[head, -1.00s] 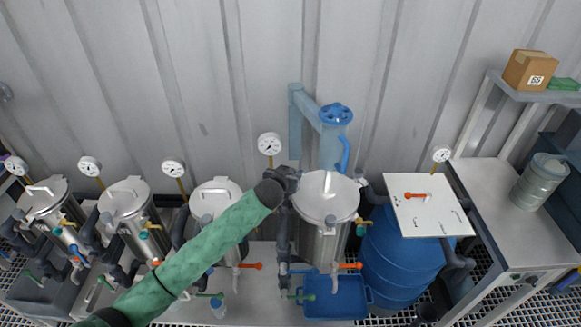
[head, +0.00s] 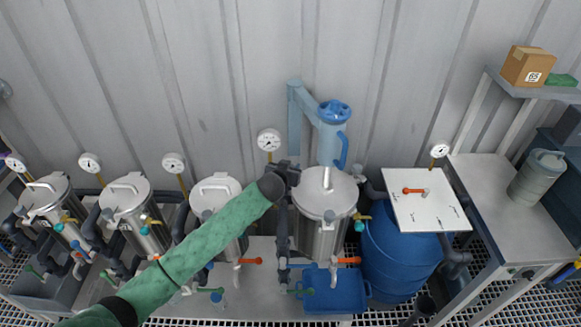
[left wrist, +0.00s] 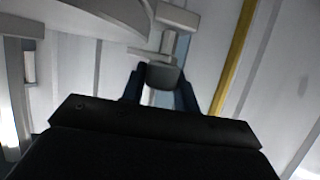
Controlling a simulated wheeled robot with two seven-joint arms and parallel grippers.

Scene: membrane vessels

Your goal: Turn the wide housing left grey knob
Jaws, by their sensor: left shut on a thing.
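The wide housing (head: 327,192) is the large steel vessel with a domed lid, right of the row of narrower vessels. My left gripper (head: 290,172) is at the upper left side of this housing, at the end of the green-sleeved arm. In the left wrist view the dark fingers (left wrist: 162,90) are closed on both sides of a grey knob (left wrist: 163,75). In the head view the gripper hides the knob, so its turn angle cannot be told there. My right gripper is not in view.
Narrower steel vessels (head: 126,194) with gauges stand to the left. A blue barrel (head: 395,262) under a white board (head: 425,205) and a steel table (head: 505,195) stand right. A blue tray (head: 335,303) lies below.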

